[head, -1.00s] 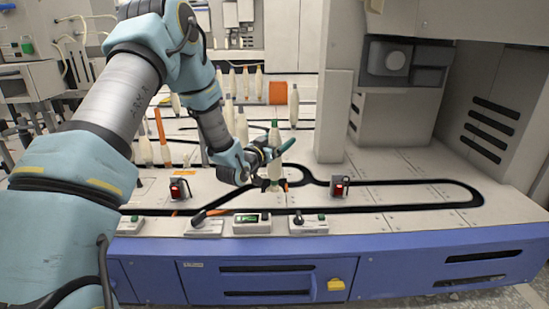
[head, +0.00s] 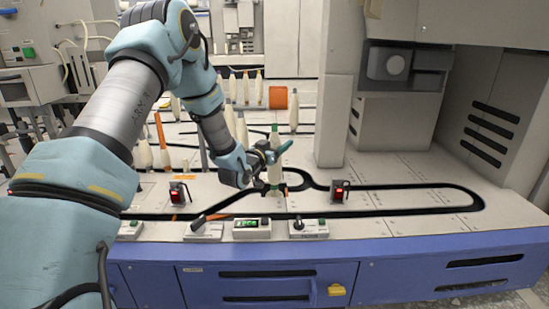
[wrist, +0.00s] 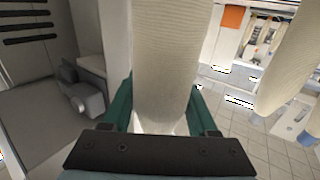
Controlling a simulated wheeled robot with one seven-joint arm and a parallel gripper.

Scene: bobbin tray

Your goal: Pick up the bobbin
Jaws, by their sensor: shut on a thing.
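The bobbin (head: 275,174) is cream-white with a green top and stands about upright over the black track loop. My gripper (head: 276,154) is shut on it just below the green top. In the wrist view the bobbin's cream, ribbed body (wrist: 172,60) fills the middle, between the dark green fingers. The fingertips are hidden behind it there. I cannot tell whether the bobbin's foot touches the track.
Several other bobbins (head: 294,110) stand behind and to the left. Two small boxes with red lights (head: 338,192) flank the track. A grey pillar (head: 335,118) rises behind right. The deck inside the long loop (head: 400,198) is clear.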

